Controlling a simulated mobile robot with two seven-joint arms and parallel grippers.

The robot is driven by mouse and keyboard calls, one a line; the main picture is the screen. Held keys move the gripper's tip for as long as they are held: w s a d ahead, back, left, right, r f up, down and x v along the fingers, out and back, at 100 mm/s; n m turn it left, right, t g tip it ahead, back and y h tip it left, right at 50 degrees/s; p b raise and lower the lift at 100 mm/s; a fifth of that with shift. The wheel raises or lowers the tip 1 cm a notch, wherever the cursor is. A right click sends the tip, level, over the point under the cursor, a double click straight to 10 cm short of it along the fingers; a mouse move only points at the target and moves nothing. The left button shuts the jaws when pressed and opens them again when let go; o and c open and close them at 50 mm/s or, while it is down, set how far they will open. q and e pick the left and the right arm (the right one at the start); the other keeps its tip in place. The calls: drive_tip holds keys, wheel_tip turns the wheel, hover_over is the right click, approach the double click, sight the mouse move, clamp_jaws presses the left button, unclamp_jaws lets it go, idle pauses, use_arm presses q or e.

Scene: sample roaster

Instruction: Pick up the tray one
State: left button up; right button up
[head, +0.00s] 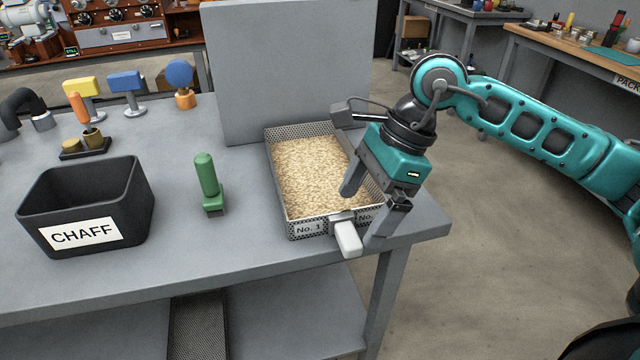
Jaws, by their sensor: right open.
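The tray (276,188) marked "No. 1" is a perforated metal tray filled with pale tan grains. It sits near the right front corner of the grey table. A light handle (347,238) sticks out from its front wall. My left gripper is not in view.
A black bin (84,205) marked "CHAFF" and a green-handled tool (208,185) stand left of the tray. A grey upright panel (285,70) rises behind it. Yellow (84,88), blue and orange items stand at the back left. Open floor lies to the right.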

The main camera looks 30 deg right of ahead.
sight(346, 230)
drive_tip(key=x, duration=0.5)
drive_tip(key=shift+w+a+f+b, duration=0.15)
drive_tip(key=shift+w+f+b, duration=0.1)
drive_tip(key=shift+f+b, duration=0.1)
drive_tip(key=shift+r, duration=0.1)
drive_tip(key=c, duration=1.2)
drive_tip(key=shift+c, duration=0.3)
drive_tip(key=shift+r, duration=0.15)
